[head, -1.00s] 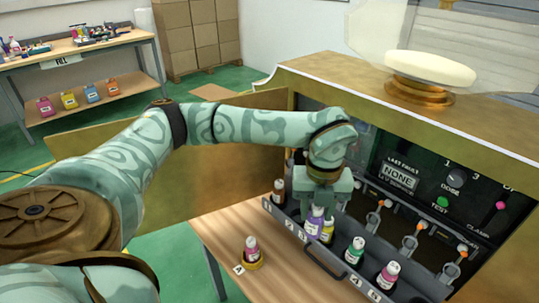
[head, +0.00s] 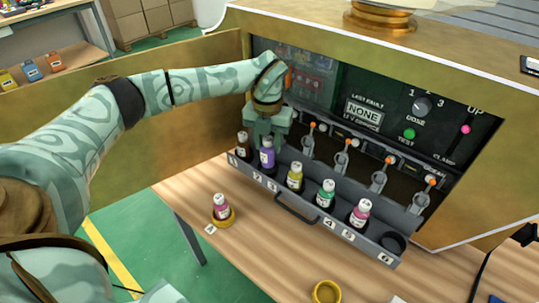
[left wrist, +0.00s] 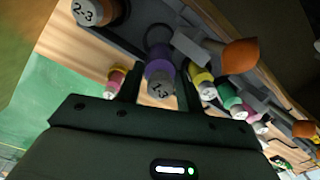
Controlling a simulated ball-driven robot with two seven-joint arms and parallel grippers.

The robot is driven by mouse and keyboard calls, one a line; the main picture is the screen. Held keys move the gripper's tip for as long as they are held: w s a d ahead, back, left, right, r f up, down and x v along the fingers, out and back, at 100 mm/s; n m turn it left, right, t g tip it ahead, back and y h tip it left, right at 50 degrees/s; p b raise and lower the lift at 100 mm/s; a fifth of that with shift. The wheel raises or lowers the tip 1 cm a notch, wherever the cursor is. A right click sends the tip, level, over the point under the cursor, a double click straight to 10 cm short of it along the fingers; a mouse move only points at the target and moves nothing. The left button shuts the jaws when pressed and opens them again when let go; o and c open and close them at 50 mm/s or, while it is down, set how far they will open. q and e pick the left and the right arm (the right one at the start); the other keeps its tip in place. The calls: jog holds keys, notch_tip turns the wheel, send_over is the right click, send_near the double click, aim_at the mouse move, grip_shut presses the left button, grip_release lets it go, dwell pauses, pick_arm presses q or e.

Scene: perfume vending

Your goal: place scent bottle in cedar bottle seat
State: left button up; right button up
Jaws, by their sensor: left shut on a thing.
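My left gripper (head: 267,138) is shut on a purple scent bottle (head: 267,158) with a white label and pale cap. It holds the bottle upright at the seat marked 2 of the grey bottle rack (head: 310,212). In the left wrist view the purple bottle (left wrist: 159,77) is between the fingers, in front of a dark round seat. I cannot tell whether its base is fully seated. A brown bottle (head: 243,145) stands to its left, and yellow (head: 295,178), green (head: 325,194) and pink (head: 360,213) bottles to its right. No seat visibly reads cedar.
The rack's far-right seat (head: 393,241) is empty. Another pink bottle (head: 221,208) stands in a gold holder on the wooden table; an empty gold ring (head: 326,292) lies nearer. Levers with orange tips (head: 346,143) and the machine panel (head: 400,110) are close behind the rack.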

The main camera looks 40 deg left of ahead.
aim_at(268, 152)
pick_arm(q)
jog(key=shift+w+a+f, duration=0.2)
jog(key=shift+w+f, duration=0.1)
jog(key=shift+f, duration=0.25)
notch_tip(268, 152, down, 4)
jog(key=shift+w+a+r+b, duration=0.15)
jog(key=shift+b, duration=0.9)
jog(key=shift+r, duration=0.2)
jog(key=shift+f, duration=0.15)
jog(key=o, duration=1)
notch_tip(268, 152, up, 12)
jog(key=p, duration=0.4)
jog(key=shift+r, duration=0.2)
